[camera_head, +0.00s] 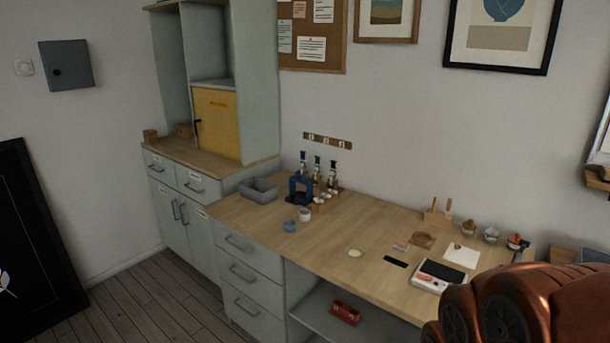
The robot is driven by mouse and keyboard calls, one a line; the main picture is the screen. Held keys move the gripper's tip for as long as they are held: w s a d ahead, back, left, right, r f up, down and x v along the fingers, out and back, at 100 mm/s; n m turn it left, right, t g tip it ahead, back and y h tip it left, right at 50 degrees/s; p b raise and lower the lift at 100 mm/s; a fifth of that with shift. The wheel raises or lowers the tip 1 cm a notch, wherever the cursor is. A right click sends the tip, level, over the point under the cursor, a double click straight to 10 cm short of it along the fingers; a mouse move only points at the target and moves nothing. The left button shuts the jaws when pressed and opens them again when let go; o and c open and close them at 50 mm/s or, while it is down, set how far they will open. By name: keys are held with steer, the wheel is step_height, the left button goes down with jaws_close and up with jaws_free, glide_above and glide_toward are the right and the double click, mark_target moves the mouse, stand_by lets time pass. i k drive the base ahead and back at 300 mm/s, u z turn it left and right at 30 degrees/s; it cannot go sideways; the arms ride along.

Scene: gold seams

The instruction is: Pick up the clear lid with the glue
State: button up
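A small pale round disc (355,253) lies flat on the wooden worktop (325,242), near its front edge. It may be the clear lid with the glue, but it is too small to tell. My gripper is not in view. Only a copper-coloured part of my arm shows at the bottom right, and it hides the right front end of the worktop.
A black strip (396,262), a white-and-orange device (438,275) and a white sheet (461,255) lie right of the disc. Two small cups (305,215), a blue stand (300,188) and a grey bin (258,190) stand left. Worktop around the disc is clear.

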mark_target(356, 253)
steer(key=z, duration=1.65)
steer(key=i, duration=0.95)
steer(key=u, duration=3)
